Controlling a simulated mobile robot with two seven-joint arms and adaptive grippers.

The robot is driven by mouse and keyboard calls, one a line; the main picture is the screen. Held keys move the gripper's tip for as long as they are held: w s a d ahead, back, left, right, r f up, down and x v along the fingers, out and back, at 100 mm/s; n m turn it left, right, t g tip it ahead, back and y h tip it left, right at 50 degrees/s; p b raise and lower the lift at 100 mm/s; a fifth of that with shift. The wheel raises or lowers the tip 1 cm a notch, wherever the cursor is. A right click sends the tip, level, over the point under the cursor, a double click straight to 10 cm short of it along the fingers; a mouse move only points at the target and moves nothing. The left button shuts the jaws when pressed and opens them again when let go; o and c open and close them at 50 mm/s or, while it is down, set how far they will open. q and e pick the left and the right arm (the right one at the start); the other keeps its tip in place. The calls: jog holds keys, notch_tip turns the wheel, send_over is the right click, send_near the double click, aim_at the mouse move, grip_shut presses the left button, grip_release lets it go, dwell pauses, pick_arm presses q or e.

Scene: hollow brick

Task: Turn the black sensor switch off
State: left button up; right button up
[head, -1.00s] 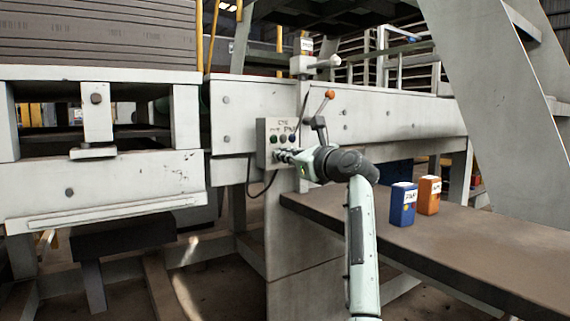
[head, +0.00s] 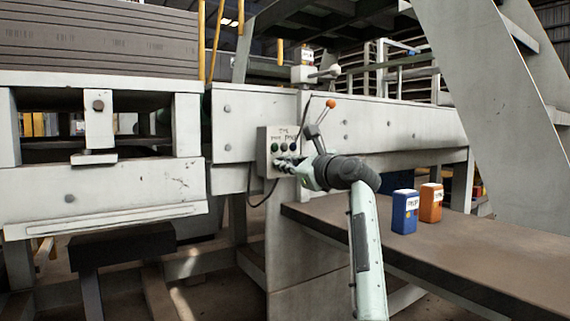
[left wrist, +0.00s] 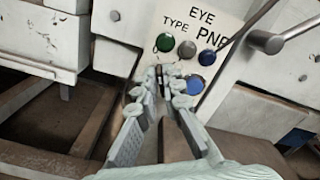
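The control box (head: 262,152) is a pale panel on the machine's beam, with "EYE TYPE PNP" lettering and small round buttons. A small dark piece (left wrist: 158,76), perhaps the black sensor switch, shows between my fingertips at the panel's lower edge. My left gripper (head: 283,162) is at the box's lower part; in the wrist view its fingers (left wrist: 159,84) stand apart around the dark piece. I cannot tell whether they touch it. My right gripper is out of view.
A lever with an orange knob (head: 331,103) stands just right of the box, close to my left arm. A blue box (head: 405,213) and an orange box (head: 430,203) stand on the brown bench (head: 480,250). A dark cable hangs below the panel.

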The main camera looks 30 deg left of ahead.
pick_arm(q)
jog(key=o, duration=0.3)
jog(key=v, duration=1.2)
dwell(0.3)
